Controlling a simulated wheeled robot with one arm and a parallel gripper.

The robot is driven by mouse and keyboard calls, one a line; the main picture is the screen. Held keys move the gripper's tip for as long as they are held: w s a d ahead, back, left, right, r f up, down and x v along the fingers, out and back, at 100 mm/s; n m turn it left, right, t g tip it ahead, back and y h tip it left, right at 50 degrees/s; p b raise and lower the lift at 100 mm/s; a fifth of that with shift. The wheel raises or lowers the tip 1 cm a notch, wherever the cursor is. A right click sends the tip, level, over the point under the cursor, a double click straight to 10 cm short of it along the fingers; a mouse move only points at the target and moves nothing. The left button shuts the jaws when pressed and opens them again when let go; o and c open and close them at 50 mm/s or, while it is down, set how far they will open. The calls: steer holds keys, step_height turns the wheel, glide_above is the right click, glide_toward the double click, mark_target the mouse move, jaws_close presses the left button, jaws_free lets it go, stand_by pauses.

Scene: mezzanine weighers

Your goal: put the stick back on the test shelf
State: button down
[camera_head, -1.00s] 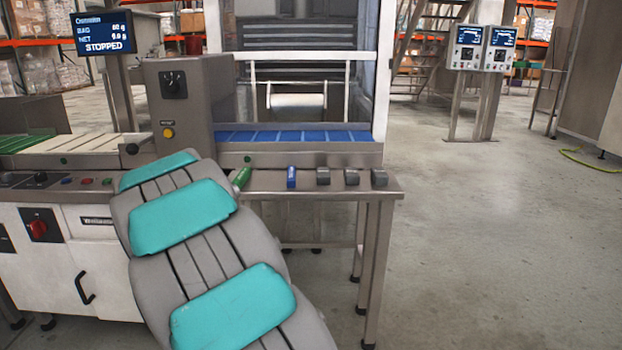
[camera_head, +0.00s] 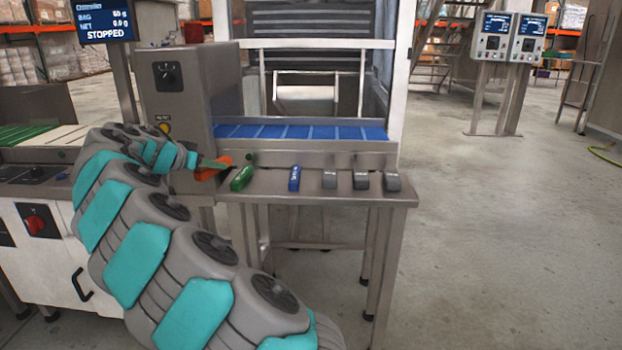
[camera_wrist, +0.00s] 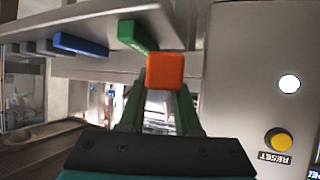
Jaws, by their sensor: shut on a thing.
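An orange stick (camera_head: 212,171) is held in my gripper (camera_head: 210,164), just off the left end of the steel test shelf (camera_head: 268,186). In the wrist view the stick (camera_wrist: 165,70) shows its square end between the two green fingers of my gripper (camera_wrist: 158,100), which are shut on it. On the shelf, a green stick (camera_head: 242,178) lies slightly askew nearest my gripper. To its right are a blue stick (camera_head: 295,178) and several grey ones (camera_head: 330,179). The green stick (camera_wrist: 132,37) also shows close to the orange one in the wrist view. I cannot tell whether they touch.
A grey control housing (camera_head: 185,95) with a black knob and a yellow button (camera_wrist: 278,140) stands close to my gripper. A blue belt (camera_head: 300,131) runs behind the shelf. A display (camera_head: 103,22) reads STOPPED. Open floor (camera_head: 480,220) lies to the right.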

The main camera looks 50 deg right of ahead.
steer(key=p, duration=0.2)
glide_above(274, 181)
steer(key=shift+a+f, duration=0.25)
steer(key=shift+f, duration=0.4)
steer(key=f, duration=0.3)
steer(key=shift+s+d+p, duration=0.15)
steer(key=shift+d+p, duration=0.1)
steer(key=shift+p, duration=0.15)
steer(key=shift+f, duration=0.3)
steer(key=shift+f+b, duration=0.25)
steer(key=shift+b, duration=0.1)
steer(key=c, duration=0.9)
jaws_free()
steer(key=shift+r, duration=0.1)
steer(key=shift+r+p, duration=0.2)
steer(key=shift+p, duration=0.15)
steer(key=b+v, duration=0.2)
steer(key=v, duration=1)
